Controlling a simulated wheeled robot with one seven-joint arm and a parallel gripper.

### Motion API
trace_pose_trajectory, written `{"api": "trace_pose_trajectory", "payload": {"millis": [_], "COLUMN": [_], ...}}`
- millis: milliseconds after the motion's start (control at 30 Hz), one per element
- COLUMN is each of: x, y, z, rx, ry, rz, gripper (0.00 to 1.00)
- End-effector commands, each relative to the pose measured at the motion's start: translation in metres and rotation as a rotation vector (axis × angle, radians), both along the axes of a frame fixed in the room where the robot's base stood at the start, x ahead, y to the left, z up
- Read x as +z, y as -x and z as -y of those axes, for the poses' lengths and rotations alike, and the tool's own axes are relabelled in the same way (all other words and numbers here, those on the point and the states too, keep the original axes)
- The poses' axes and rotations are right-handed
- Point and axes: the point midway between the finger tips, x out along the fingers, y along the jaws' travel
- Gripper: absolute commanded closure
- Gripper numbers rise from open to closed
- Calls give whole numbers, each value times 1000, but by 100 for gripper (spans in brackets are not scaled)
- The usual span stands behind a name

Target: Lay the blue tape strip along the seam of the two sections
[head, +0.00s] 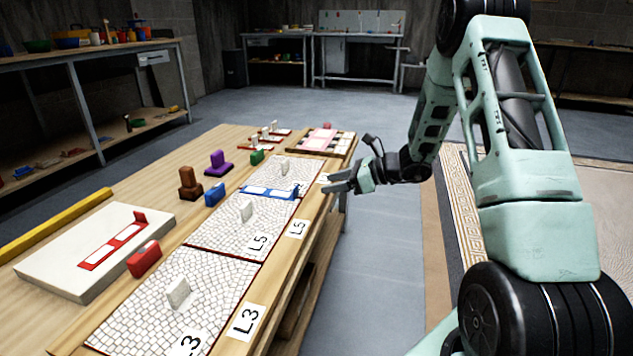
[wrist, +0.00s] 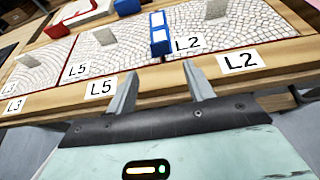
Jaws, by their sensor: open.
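The blue tape strip (head: 268,191) with pale rectangles lies along the line between the L5 section (head: 230,222) and the L2 section (head: 283,170), covering the seam there. Its raised end is towards the table's front edge. In the wrist view the strip (wrist: 159,36) stands between the L5 section (wrist: 112,51) and the L2 section (wrist: 248,22). My gripper (head: 326,183) is open and empty at the table's front edge, apart from the strip. In the wrist view its two fingers (wrist: 162,82) point towards the strip's near end, with bare wood between.
A red strip (head: 112,243) lies on a white slab (head: 60,262), with a red block (head: 144,259) beside it. Blue (head: 214,194), brown (head: 189,185), purple (head: 218,164) and green (head: 258,157) blocks stand behind the sections. Upright pale tabs stand on the sections. Floor is open right of the table.

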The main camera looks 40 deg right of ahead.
Motion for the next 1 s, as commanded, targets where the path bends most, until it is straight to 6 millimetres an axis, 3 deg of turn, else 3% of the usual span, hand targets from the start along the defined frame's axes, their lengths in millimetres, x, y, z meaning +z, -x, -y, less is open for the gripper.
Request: {"api": "trace_pose_trajectory", "payload": {"millis": [233,367,467,567,667,767,800,900,1000], "x": [12,12,14,22,35,46,50,55,57], "y": [20,23,23,25,40,82,105,165,224], "z": [17,18,7,-35,-111,-199,-229,-286,-318], "rx": [-2,1,32,165,424,785,942,1324,1694], "ry": [1,0,11,63,173,339,416,609,810], "rz": [0,0,1,6,26,83,120,242,414], "gripper": [48,48,48,48,48,48,48,48,48]}}
